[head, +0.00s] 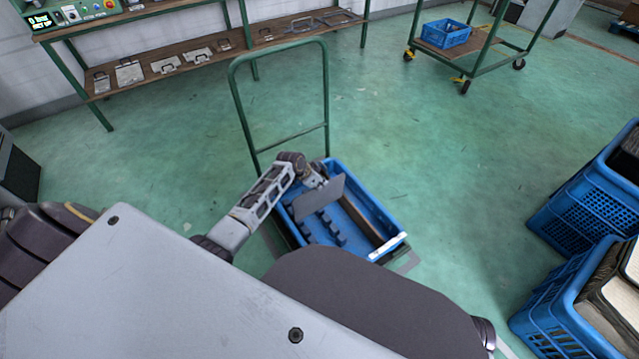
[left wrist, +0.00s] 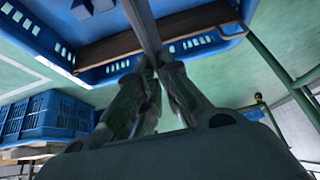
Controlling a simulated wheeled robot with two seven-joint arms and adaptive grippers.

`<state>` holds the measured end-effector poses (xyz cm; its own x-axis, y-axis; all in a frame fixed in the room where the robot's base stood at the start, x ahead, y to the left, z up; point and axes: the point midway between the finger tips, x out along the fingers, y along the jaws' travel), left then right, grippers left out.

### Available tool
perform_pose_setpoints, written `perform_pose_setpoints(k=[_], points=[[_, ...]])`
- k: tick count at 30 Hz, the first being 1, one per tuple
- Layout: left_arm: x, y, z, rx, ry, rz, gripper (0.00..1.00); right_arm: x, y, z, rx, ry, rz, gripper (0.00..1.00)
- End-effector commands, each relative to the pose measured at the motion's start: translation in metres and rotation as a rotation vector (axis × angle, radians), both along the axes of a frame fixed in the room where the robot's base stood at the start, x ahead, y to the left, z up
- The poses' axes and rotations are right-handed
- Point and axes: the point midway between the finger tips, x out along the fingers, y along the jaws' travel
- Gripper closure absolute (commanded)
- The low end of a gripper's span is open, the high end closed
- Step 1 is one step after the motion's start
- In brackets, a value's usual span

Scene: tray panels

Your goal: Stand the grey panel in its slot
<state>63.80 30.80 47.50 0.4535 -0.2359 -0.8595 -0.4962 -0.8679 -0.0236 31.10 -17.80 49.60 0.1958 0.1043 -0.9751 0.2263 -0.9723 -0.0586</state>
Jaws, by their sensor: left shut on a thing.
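The grey panel (head: 320,197) is a thin flat plate. In the head view it is over the left part of the blue tray (head: 375,208), tilted in the picture. My left gripper (head: 318,181) is shut on the panel near its upper edge. In the left wrist view the fingers (left wrist: 152,68) close on the panel (left wrist: 142,25), which is seen edge-on. Blue slot blocks (head: 325,228) stand on the tray floor below the panel. I cannot tell whether the panel's lower edge touches them. My right gripper is not in view.
The tray sits on a cart with a green handle (head: 327,95). A brown strip (head: 362,218) runs along the tray. Blue crates (head: 590,200) stand at the right. A bench with metal parts (head: 185,60) and another cart (head: 480,45) are behind. The floor between is clear.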

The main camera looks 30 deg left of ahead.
Motion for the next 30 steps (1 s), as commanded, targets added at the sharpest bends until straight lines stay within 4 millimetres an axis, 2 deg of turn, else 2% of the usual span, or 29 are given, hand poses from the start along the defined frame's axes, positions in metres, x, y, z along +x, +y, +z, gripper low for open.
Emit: perform_pose_setpoints(k=[30], points=[[-0.0005,-0.0013,0.0001,0.0,0.0,0.0,1.0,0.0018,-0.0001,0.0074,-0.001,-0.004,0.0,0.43]])
